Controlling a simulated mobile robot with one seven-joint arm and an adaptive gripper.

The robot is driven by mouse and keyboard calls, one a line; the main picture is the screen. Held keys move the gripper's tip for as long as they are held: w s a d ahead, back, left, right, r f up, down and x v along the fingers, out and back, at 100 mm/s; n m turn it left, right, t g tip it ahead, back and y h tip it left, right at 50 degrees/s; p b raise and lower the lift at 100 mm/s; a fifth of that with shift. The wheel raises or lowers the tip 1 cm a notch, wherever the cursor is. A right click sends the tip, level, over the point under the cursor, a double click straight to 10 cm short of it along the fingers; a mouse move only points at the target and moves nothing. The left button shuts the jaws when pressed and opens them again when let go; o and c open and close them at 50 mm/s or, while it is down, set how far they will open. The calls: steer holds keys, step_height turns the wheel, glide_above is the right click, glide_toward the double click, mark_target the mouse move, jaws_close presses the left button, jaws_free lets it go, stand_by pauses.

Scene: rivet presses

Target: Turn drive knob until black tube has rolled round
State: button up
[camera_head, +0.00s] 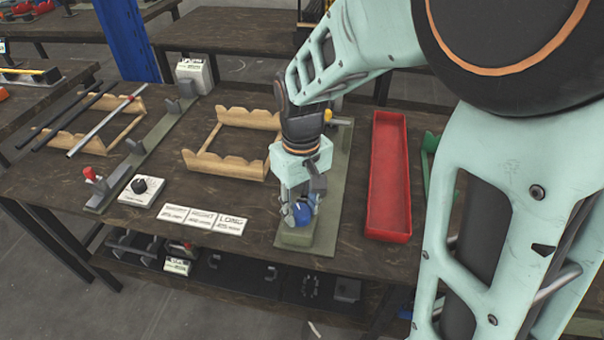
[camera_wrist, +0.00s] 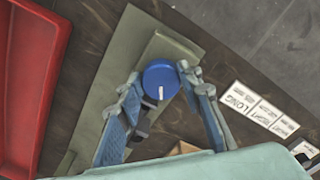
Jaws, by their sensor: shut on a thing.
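My gripper (camera_head: 303,208) points down at a fixture with a green base plate (camera_head: 334,190). Its fingers are shut on a round blue drive knob (camera_head: 303,216) near the plate's front end. In the wrist view the knob (camera_wrist: 160,78) sits between the two fingertips, and a white mark on it points toward the bottom of the picture. Two black tubes (camera_head: 62,118) lie with a silver tube across a wooden rack at the far left. My gripper and arm hide much of the fixture behind the knob, and I cannot make out a black tube there.
A red tray (camera_head: 387,190) stands right of the fixture. An empty wooden rack (camera_head: 229,166) stands to its left. White label cards (camera_head: 202,219) lie left of the knob.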

mark_target(301, 212)
steer(key=o, duration=1.2)
steer(key=shift+c, duration=0.2)
step_height(301, 212, up, 12)
